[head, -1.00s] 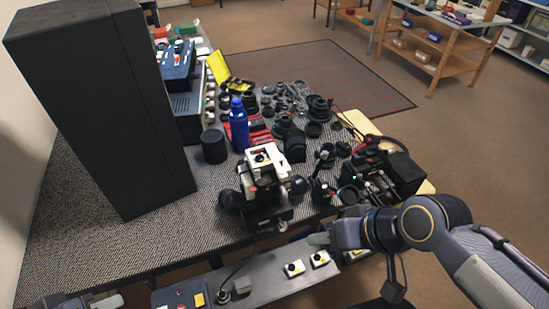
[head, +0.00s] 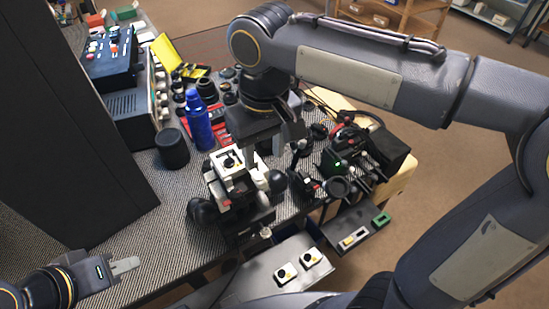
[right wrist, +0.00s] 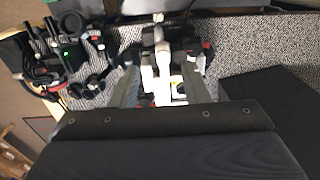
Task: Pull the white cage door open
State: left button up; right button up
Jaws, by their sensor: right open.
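The white cage door appears to be the white panel (head: 236,165) on top of a dark camera rig at the middle of the table. The white part also shows in the right wrist view (right wrist: 163,72). My right gripper (head: 272,145) is open just above and behind the rig. In the right wrist view its two fingers (right wrist: 162,90) straddle the white part. I cannot tell whether they touch it. My left gripper (head: 125,265) is low at the left, away from the rig, and its finger gap is not clear.
A tall black cabinet (head: 80,130) stands at the left. A blue bottle (head: 198,122) and a black cylinder (head: 172,148) stand behind the rig. Black equipment (head: 355,150) is to its right. A grey panel with buttons (head: 255,275) lies in front.

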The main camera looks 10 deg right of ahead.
aim_at(260, 178)
jog(key=shift+w+a+f, duration=0.2)
jog(key=shift+w+a, duration=0.25)
jog(key=shift+w, duration=0.1)
notch_tip(260, 178, down, 7)
jog(key=shift+f, duration=0.2)
jog(key=shift+s, duration=0.1)
grip_shut()
